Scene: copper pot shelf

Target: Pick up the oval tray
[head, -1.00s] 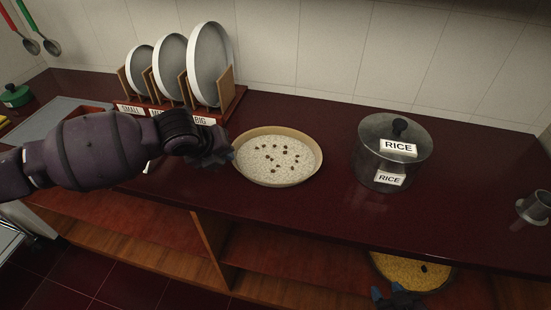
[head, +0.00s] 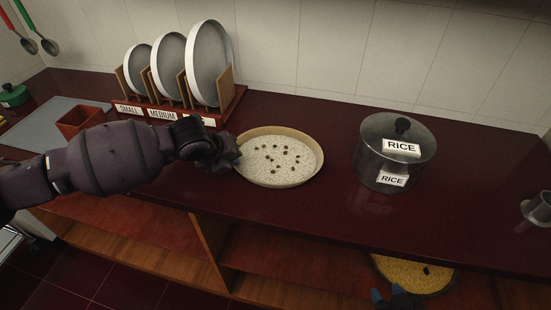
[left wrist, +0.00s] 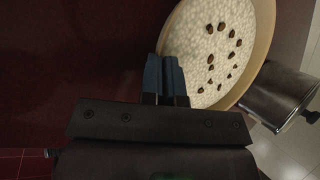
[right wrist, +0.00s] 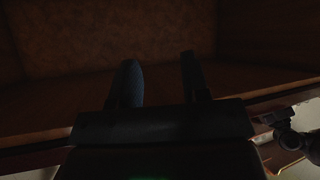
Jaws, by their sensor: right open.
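The tan oval tray (head: 240,172) sits on the dark red counter, filled with white grains and several dark specks. It also shows at the top of the left wrist view (left wrist: 262,45). My left gripper (head: 236,158) is at the tray's left rim. In the left wrist view its blue fingertips (left wrist: 166,72) are close together at the rim and look shut on it. A second tan tray (head: 376,266) with yellow grains is on the lower shelf, partly hidden by the counter. My right gripper (head: 391,296) is beside it, its fingers (right wrist: 158,85) apart and empty.
A plate rack (head: 235,97) holds three plates at the back left. The counter in front of the pot is clear.

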